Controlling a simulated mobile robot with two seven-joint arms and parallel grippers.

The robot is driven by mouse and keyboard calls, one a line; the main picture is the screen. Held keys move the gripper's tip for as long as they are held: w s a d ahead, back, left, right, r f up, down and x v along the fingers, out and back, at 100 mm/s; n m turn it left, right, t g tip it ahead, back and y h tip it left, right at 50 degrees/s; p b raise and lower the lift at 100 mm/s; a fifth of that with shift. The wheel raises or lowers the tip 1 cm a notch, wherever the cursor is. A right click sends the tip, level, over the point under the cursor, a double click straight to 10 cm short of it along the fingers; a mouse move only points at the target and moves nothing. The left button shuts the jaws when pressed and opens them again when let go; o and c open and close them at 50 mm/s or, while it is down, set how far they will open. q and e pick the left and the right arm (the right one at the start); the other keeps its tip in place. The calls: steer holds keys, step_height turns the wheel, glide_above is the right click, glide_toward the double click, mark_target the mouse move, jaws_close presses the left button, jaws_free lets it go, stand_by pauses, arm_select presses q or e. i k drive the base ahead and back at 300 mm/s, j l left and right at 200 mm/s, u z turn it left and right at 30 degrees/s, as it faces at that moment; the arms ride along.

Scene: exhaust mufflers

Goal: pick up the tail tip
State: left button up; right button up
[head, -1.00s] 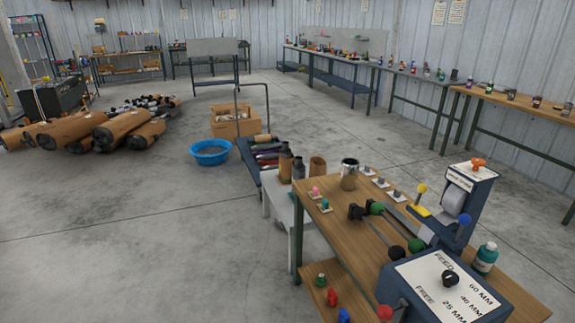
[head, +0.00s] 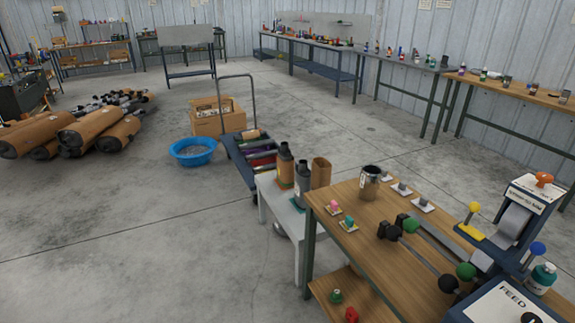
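No gripper of mine shows in the head view. I cannot single out the tail tip with certainty. A shiny metal cup-like cylinder (head: 370,184) stands upright on the near wooden workbench (head: 352,206), at its far left corner, and could be it. Several small coloured pieces, among them a pink-topped one (head: 333,207), sit on small pale cards on the same bench. Nothing is seen touching the cylinder.
A pale stand (head: 283,214) with dark bottles and a brown cylinder (head: 321,172) adjoins the bench. A loaded blue trolley (head: 237,166), a blue tub (head: 193,152) and a cardboard box (head: 208,122) stand beyond. Brown mufflers (head: 82,131) lie left. The left foreground floor is clear.

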mark_target(371, 175)
steer(key=i+j+z, duration=0.1)
steer(key=i+j, duration=0.25)
steer(key=i, duration=0.15)
steer(key=i+j, duration=0.4)
steer(key=i+l+z, duration=0.05)
